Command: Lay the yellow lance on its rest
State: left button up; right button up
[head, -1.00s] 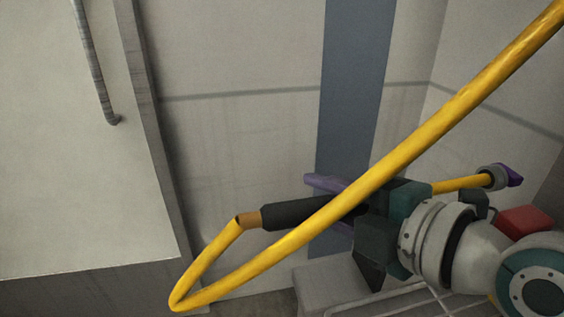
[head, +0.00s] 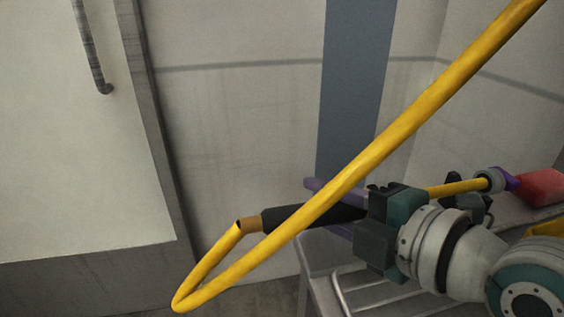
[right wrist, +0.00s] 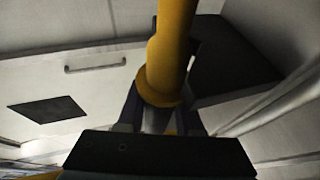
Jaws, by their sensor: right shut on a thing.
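The yellow lance has a black grip (head: 290,215), a yellow tube (head: 455,188) and a grey collar with a purple tip at its right end. Its yellow hose (head: 390,145) leaves the grip's left end, loops back and rises to the upper right, passing in front of the grip. My right gripper (head: 328,208) is shut on the lance, which lies tilted in its jaws, partly hidden by the gripper and hose. In the right wrist view a yellow shaft (right wrist: 172,45) with a collar stands at the jaws. I cannot make out the rest. My left gripper is out of view.
A grey stand with a metal tube rack (head: 345,291) lies below my right gripper. A red object (head: 541,187) is at the right, close to the lance's tip. A pale panel with a bar handle (head: 92,55) stands at the left. The wall behind has a blue stripe (head: 355,80).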

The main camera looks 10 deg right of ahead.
jog(key=o, duration=0.9)
jog(key=shift+o, duration=0.2)
jog(key=p+v, duration=0.1)
jog(key=v, duration=0.9)
jog(key=shift+p, duration=0.35)
